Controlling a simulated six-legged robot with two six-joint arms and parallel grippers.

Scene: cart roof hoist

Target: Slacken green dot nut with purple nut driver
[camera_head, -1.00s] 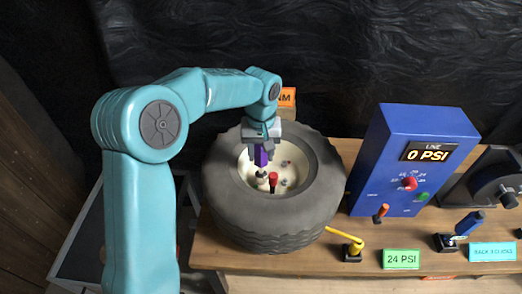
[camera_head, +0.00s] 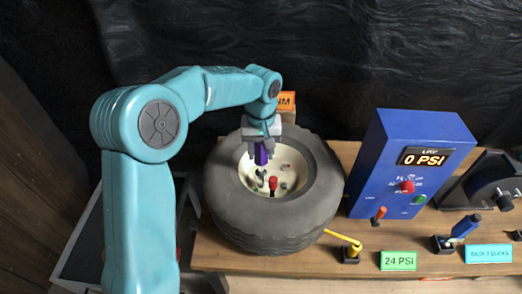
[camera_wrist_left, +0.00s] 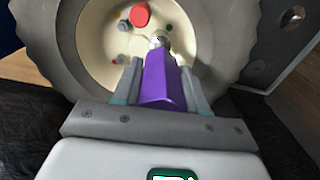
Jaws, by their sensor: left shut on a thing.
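My left gripper (camera_head: 262,152) is shut on the purple nut driver (camera_head: 261,157), which points down into the cream hub (camera_head: 249,178) of the wheel. In the left wrist view the purple handle (camera_wrist_left: 163,80) lies between the fingers, and its metal socket end (camera_wrist_left: 158,41) is over the hub, close to a grey nut (camera_wrist_left: 168,29). I cannot tell whether they touch. Several small nuts sit around a red knob (camera_head: 273,183), which also shows in the left wrist view (camera_wrist_left: 139,15). The green dot is too small to make out with certainty. My right gripper is out of view.
The dark tyre (camera_head: 275,222) lies flat on the wooden bench (camera_head: 350,272). To its right are a yellow lever (camera_head: 343,238), a blue gauge box (camera_head: 395,150) reading 0 PSI, a 24 PSI label (camera_head: 399,261) and a blue-handled lever (camera_head: 465,227). An orange sign (camera_head: 287,101) stands behind the tyre.

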